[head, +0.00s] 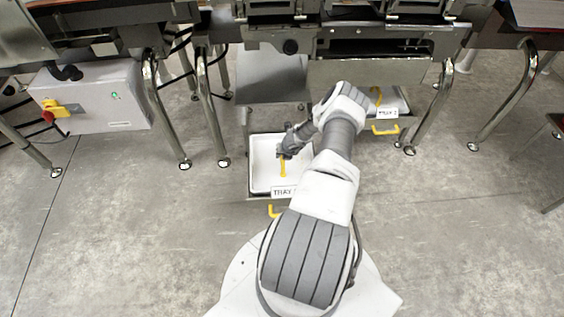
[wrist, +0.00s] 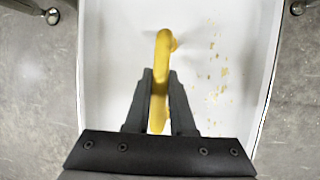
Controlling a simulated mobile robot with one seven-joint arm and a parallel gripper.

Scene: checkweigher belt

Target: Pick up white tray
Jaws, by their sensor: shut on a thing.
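The white tray (head: 263,178) stands low near the floor, below the checkweigher, with a "TRAY" label on its front edge. A yellow handle (wrist: 162,60) rises from inside it and also shows in the head view (head: 283,168). In the wrist view, the white tray (wrist: 112,40) fills the middle of the picture, with yellow crumbs on its right side. My gripper (wrist: 158,75) is shut on the yellow handle, one finger on each side. In the head view my gripper (head: 284,152) is over the tray, partly hidden by my arm.
A second tray (head: 398,100) labelled "TRAY 2", with a yellow front handle (head: 385,129), stands to the right under the machine. A grey control box (head: 92,97) with a red and yellow switch hangs at the left. Metal table legs flank the trays. The concrete floor at left is clear.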

